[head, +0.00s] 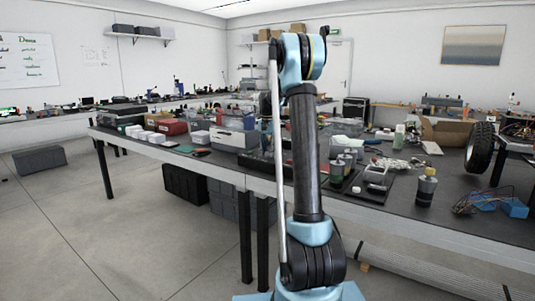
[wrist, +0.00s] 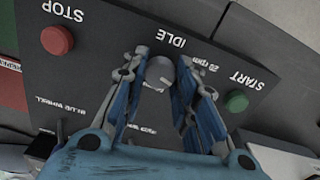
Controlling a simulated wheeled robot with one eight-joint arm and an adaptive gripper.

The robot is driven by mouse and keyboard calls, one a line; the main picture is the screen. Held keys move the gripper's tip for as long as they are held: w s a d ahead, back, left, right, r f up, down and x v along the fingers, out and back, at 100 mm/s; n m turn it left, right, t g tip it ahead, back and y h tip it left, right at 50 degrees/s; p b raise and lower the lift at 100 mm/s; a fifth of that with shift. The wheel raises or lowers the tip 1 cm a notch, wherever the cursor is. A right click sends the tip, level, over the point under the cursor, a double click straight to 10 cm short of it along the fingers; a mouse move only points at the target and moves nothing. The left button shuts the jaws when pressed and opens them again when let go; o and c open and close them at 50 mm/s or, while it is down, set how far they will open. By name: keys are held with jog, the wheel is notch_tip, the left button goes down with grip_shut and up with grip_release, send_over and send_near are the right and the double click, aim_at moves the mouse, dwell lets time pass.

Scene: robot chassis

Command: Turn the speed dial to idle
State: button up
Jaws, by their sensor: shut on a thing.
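The speed dial (wrist: 160,70) is a small grey round knob on a dark control panel (wrist: 112,44) in the wrist view. The word IDLE is printed on the panel just above it. My gripper (wrist: 161,76) has its two blue-and-grey fingers on either side of the dial, shut on it. The dial's pointer mark is too small or hidden to tell its setting. Neither the dial nor my gripper can be made out in the head view, where my arm stands in the middle.
A red STOP button (wrist: 57,40) lies left of the dial and a green START button (wrist: 236,101) right of it. In the head view, a long workbench (head: 225,168) is crowded with boxes, tools and bottles. A black wheel (head: 479,148) stands at its right.

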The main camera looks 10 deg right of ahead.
jog(key=n, duration=0.5)
jog(key=shift+w+n, duration=0.15)
jog(key=shift+n, duration=0.15)
jog(key=n, duration=0.5)
jog(key=shift+n, duration=0.3)
jog(key=n, duration=1)
jog(key=shift+n, duration=0.3)
jog(key=o, duration=1.1)
jog(key=shift+r, duration=0.1)
notch_tip(320, 180, up, 12)
jog(key=shift+f, duration=0.15)
